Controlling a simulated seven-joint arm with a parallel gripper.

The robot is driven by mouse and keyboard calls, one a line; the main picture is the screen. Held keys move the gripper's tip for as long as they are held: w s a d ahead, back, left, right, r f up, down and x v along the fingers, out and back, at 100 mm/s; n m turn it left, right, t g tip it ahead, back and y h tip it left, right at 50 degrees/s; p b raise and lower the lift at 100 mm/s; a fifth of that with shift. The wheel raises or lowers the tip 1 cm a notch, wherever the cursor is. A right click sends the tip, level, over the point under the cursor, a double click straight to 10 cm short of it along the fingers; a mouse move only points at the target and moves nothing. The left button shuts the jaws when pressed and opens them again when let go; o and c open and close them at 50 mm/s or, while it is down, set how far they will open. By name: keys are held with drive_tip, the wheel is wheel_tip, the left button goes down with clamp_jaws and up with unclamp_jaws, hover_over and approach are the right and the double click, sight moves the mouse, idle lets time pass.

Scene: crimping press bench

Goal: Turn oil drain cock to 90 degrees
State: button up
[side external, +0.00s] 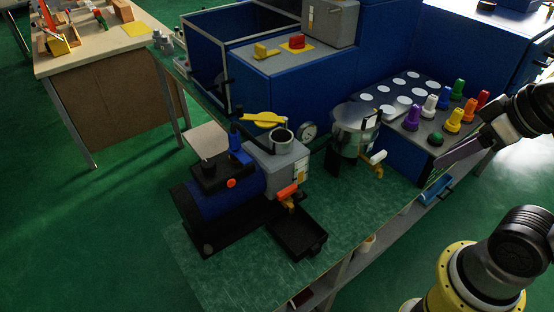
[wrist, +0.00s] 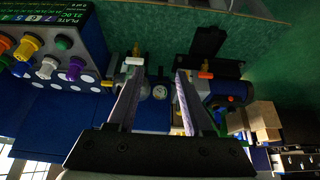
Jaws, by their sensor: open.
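A cock with a red-orange handle (side external: 288,191) and brass body sits low on the front of the grey block of a blue-and-black pump unit (side external: 225,190), above a black drip tray (side external: 297,235). I take this as the oil drain cock. In the wrist view its handle (wrist: 205,74) shows just right of the right fingertip, with the tray (wrist: 208,42) above it. My gripper (wrist: 161,73) is open and empty, apart from the cock. In the side view my gripper (side external: 455,155) is at the far right, beside the coloured knobs.
A second brass cock with a white handle (side external: 377,157) is on the shiny cylinder (side external: 355,130); the handle also shows in the wrist view (wrist: 134,61). A gauge (side external: 308,131) stands between. A panel of several coloured knobs (side external: 454,121) is at right. The bench front (side external: 345,235) is clear.

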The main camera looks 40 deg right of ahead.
drive_tip(key=c, duration=0.3)
drive_tip(key=w+a+r+m, duration=0.1)
drive_tip(key=w+r+m, duration=0.45)
drive_tip(key=m, duration=0.55)
drive_tip(key=m+g, duration=0.6)
drive_tip(key=m, duration=0.1)
hover_over(287, 189)
wheel_tip(287, 189, down, 10)
wheel_tip(287, 189, down, 13)
drive_tip(key=shift+f, duration=0.1)
clamp_jaws()
